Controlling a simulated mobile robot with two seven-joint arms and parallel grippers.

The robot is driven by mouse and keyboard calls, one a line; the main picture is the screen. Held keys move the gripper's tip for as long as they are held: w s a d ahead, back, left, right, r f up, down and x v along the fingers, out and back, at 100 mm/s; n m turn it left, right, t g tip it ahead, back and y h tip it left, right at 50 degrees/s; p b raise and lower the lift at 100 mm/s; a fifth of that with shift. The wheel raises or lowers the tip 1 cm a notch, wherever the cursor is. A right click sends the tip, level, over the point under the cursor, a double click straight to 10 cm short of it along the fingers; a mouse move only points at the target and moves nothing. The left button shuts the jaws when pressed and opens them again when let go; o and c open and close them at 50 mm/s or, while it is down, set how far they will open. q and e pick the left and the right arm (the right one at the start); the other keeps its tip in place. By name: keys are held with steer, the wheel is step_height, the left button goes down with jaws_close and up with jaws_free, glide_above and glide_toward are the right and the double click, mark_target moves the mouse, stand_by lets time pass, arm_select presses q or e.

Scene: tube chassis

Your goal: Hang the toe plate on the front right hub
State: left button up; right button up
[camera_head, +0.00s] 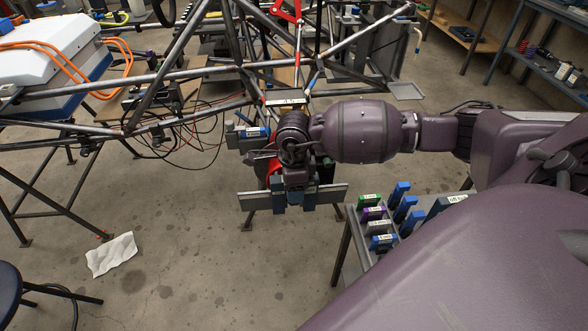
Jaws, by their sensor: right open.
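The toe plate (332,193) is a long flat grey bar, lying roughly level across the picture at the chassis's near end. My right gripper (294,197) is in front of its middle, with its jaws open. The arm comes in from the right. The gripper and wrist cover the plate's middle, so I cannot tell whether the plate touches the hub. A red part (273,170), perhaps of the front right hub, shows just behind the wrist; the rest is hidden. My left gripper is not in view.
The tube chassis (190,73) fills the upper left, with loose cables hanging below. A grey table (343,258) at lower right holds several blue, green and purple labelled pieces (381,241). White paper (111,254) lies on the floor. A stool (10,285) stands at lower left.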

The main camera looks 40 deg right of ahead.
step_height(320, 180, up, 11)
steer(key=shift+f+p, duration=0.1)
steer(key=shift+p, duration=0.65)
